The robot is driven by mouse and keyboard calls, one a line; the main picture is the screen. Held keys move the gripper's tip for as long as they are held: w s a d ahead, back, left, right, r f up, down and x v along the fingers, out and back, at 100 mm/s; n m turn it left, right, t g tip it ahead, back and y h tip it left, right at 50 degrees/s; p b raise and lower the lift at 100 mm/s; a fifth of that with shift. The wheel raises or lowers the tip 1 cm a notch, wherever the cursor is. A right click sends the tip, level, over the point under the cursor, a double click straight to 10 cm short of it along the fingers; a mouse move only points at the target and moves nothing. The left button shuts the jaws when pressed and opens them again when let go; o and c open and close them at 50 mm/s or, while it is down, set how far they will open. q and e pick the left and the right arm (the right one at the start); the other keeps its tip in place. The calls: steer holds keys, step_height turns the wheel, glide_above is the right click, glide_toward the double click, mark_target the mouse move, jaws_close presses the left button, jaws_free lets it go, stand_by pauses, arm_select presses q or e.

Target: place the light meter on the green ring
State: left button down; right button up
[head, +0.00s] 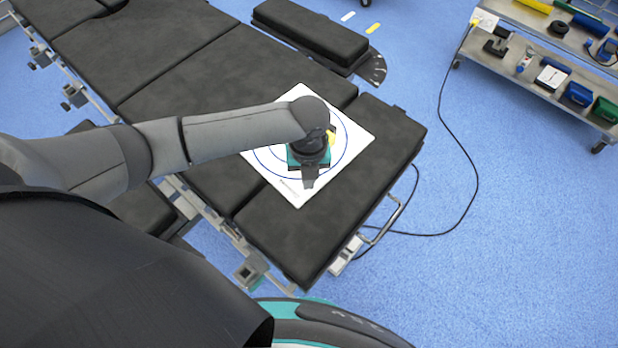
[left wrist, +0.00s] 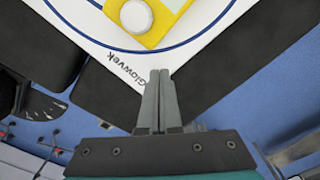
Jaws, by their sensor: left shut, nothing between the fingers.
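The light meter (left wrist: 158,38), a yellow body with a white dome (left wrist: 136,14), lies on a white board inside a blue ring. In the head view only a bit of its yellow (head: 331,137) shows behind my left gripper (head: 309,183). My left gripper also shows in the left wrist view (left wrist: 160,73), its two fingers together and empty. The fingers are apart from the meter, over the board's corner near the printed word. I see no green ring; the board's middle is largely hidden by my arm. My right gripper is not in view.
The white board (head: 350,163) lies on the black operating table pads (head: 300,235). A metal rail and handle (head: 385,222) run along the table's edge. A cable (head: 476,180) crosses the blue floor. A shelf cart (head: 535,75) with several items stands at the upper right.

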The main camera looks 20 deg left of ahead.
arm_select(q)
steer(key=shift+w+a, duration=0.25)
steer(key=shift+w, duration=0.3)
steer(key=shift+w+a, duration=0.25)
steer(key=shift+w, duration=0.3)
steer(key=shift+w+a, duration=0.1)
steer(key=shift+w, duration=0.05)
steer(key=w+a, duration=0.1)
steer(key=w, duration=0.1)
steer(key=w+a+b, duration=0.1)
steer(key=w, duration=0.1)
steer(key=w+a+b, duration=0.1)
steer(key=w, duration=0.1)
steer(key=shift+w, duration=0.15)
steer(key=shift+r, duration=0.1)
